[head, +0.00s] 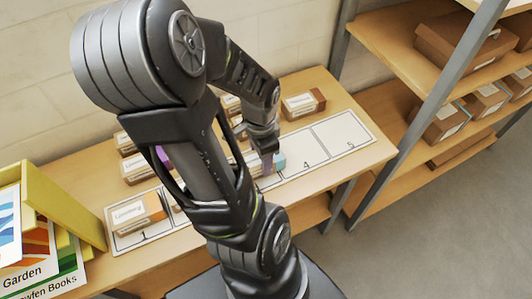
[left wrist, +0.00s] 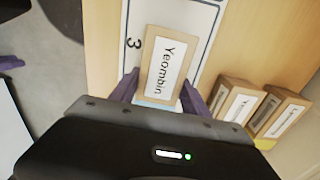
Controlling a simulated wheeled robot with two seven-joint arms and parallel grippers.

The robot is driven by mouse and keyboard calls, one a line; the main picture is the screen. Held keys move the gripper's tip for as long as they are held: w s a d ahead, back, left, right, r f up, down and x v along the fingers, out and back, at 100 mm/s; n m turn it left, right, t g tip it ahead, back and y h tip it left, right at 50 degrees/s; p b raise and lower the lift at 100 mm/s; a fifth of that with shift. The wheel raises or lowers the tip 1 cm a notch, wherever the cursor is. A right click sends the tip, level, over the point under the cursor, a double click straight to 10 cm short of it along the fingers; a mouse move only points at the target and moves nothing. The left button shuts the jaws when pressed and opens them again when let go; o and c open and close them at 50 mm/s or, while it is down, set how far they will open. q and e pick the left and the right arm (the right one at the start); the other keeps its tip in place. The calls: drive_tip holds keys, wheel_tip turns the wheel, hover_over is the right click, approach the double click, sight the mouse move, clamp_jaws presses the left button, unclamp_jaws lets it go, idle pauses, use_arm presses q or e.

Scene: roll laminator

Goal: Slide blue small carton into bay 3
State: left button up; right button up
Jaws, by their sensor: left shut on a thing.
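The blue small carton is a tan box with a white label reading "Yeombin" (left wrist: 165,65) and a blue end. In the left wrist view it lies between the two purple fingers of my left gripper (left wrist: 157,95), which is shut on it. In the head view its blue end (head: 279,161) shows beside a purple finger of my left gripper (head: 267,161); my arm hides much of the rest. The carton is over the white bay mat (head: 340,137), beside the printed 3 of bay 3 (left wrist: 134,43). I cannot tell whether it touches the mat. Purple-tipped dark parts at the left wrist view's left edge may be my right gripper.
A labelled carton (head: 137,212) lies in bay 1. Bays 4 and 5 look empty. Another carton (head: 303,104) stands behind the mat, with several more partly behind my arm. A yellow-green book holder (head: 62,205) stands at left. Shelves with boxes (head: 455,45) stand at right.

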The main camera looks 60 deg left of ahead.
sight(249, 162)
use_arm(q)
drive_tip(key=shift+s+a, duration=0.15)
drive_tip(key=shift+s, duration=1.45)
drive_tip(key=o, duration=1.6)
drive_tip(key=shift+c, duration=0.2)
drive_tip(key=shift+o, duration=0.5)
drive_tip(key=o, duration=0.4)
drive_tip(key=shift+c, duration=0.2)
drive_tip(key=shift+r, duration=0.1)
wheel_tip(249, 162, up, 6)
drive_tip(key=p, duration=0.5)
